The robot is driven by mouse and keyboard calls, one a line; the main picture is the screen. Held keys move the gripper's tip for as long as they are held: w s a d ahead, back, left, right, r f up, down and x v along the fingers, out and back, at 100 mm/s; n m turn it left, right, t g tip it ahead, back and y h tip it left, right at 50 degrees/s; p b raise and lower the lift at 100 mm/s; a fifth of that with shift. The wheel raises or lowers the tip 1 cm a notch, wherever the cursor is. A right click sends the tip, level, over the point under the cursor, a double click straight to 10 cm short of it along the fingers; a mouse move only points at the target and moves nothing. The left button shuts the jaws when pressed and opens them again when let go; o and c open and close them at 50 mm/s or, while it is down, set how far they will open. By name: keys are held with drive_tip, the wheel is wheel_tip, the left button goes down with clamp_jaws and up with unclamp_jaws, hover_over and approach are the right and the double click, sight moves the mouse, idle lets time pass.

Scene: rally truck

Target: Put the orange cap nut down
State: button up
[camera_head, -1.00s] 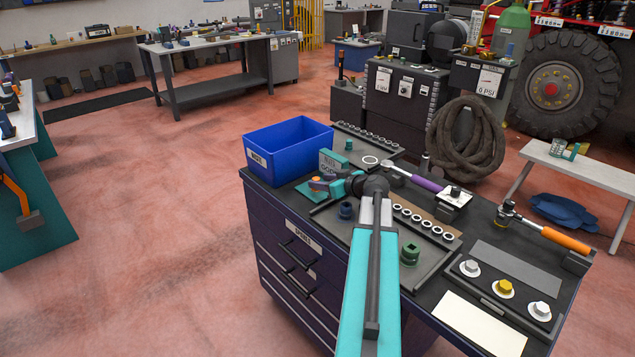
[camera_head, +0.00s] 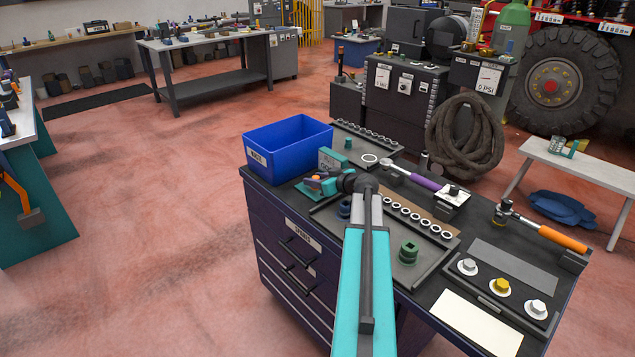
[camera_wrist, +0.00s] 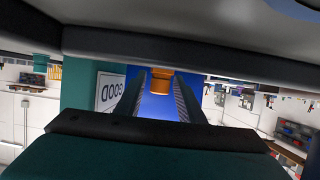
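The orange cap nut (camera_wrist: 160,80) sits between the tips of my gripper (camera_wrist: 160,88) in the wrist view, and the fingers close on its sides. In the head view my gripper (camera_head: 322,184) is low over the left part of the workbench, in front of the teal GOOD block (camera_head: 331,160) and the blue bin (camera_head: 290,150). A bit of the orange cap nut (camera_head: 312,184) shows at its tip. The GOOD label (camera_wrist: 108,92) shows at left in the wrist view, with blue behind the nut. Whether the nut touches a surface below is unclear.
On the workbench, a dark tray (camera_head: 425,262) holds a green socket (camera_head: 408,252) and a blue socket (camera_head: 344,209). A row of rings (camera_head: 416,217), a purple-handled tool (camera_head: 425,182) and an orange-handled wrench (camera_head: 562,239) lie to the right.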

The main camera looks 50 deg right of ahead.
sight(316, 177)
clamp_jaws()
drive_tip(key=shift+r, duration=0.25)
drive_tip(key=shift+r+b, duration=0.7)
drive_tip(key=shift+r, duration=0.8)
drive_tip(key=s+a+b, duration=0.1)
drive_tip(key=s+a, duration=0.1)
drive_tip(key=s, duration=0.1)
drive_tip(key=s+a+b, duration=0.1)
drive_tip(key=s+a, duration=0.1)
drive_tip(key=a, duration=0.1)
drive_tip(key=s+a+b, duration=0.1)
drive_tip(key=s+a, duration=0.1)
drive_tip(key=s, duration=0.1)
drive_tip(key=shift+s+a+r+b, duration=0.2)
drive_tip(key=shift+s+r+b, duration=0.1)
drive_tip(key=shift+r, duration=0.05)
drive_tip(key=shift+s+a+b, duration=0.45)
drive_tip(key=shift+s+b, duration=0.05)
drive_tip(key=shift+b, duration=0.35)
drive_tip(key=shift+s+a+b, duration=0.1)
drive_tip(key=shift+s+b, duration=0.1)
drive_tip(key=shift+b, duration=0.3)
drive_tip(key=shift+r+b, duration=0.15)
drive_tip(key=shift+b, duration=1.1)
drive_tip(key=s+b, duration=0.1)
drive_tip(key=b, duration=0.7)
drive_tip(key=shift+a, duration=0.4)
